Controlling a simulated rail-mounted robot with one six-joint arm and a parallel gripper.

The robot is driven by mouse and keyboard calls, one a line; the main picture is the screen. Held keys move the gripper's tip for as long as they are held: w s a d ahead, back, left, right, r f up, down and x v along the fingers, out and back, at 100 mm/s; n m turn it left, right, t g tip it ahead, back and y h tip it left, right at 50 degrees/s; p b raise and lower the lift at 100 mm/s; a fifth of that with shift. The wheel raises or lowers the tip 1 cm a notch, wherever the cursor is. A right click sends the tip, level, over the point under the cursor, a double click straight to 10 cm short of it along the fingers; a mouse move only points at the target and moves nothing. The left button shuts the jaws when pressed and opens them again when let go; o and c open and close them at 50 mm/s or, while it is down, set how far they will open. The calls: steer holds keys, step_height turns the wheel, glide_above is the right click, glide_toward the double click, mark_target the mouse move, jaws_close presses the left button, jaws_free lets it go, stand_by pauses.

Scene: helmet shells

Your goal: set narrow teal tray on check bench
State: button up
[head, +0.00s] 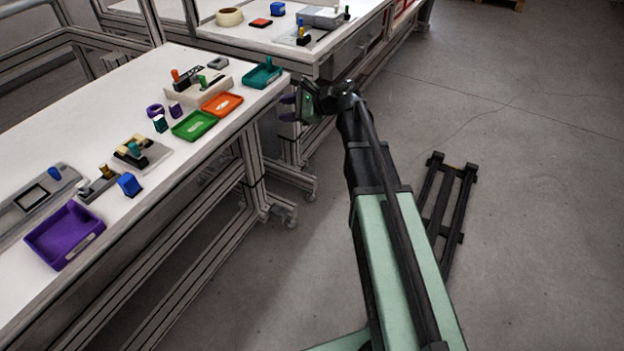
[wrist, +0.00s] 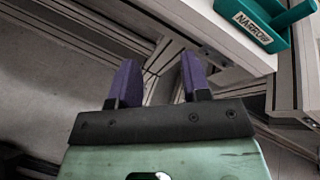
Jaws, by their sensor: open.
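The narrow teal tray (head: 262,76) sits on the near bench's white top (head: 85,120), at its far right corner. In the wrist view the tray (wrist: 265,22) is at the upper right, with a white "NARROW" label on its side. My gripper (head: 289,107) is off the bench's right end, beside and below the tray. Its two purple fingers (wrist: 158,75) are apart with nothing between them. The fingers do not touch the tray. I cannot tell by any sign which bench is the check bench.
Green (head: 194,125), orange (head: 222,104) and purple (head: 65,236) trays lie on the near bench among fixtures and small blocks. A second bench (head: 255,38) stands behind, with a tape roll (head: 229,17) and more fixtures. A dark pallet-like frame (head: 442,205) lies on open floor at right.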

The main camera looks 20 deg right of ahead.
steer(key=s+a+f+n+g+h, duration=0.1)
steer(key=s+a+f+n+g, duration=0.15)
steer(key=s, duration=0.25)
steer(key=s+a+f+n+g+h, duration=0.1)
steer(key=s+a+f+n+h, duration=0.1)
steer(key=s+f+n, duration=0.3)
steer(key=s+d+f+n+g+h, duration=0.1)
steer(key=s+n+h, duration=0.3)
steer(key=s, duration=0.4)
steer(key=s+d+f+n+g+h, duration=0.2)
steer(key=s+n+g+h, duration=0.1)
steer(key=s+n, duration=0.4)
steer(key=shift+s+h, duration=0.4)
steer(key=shift+s, duration=0.2)
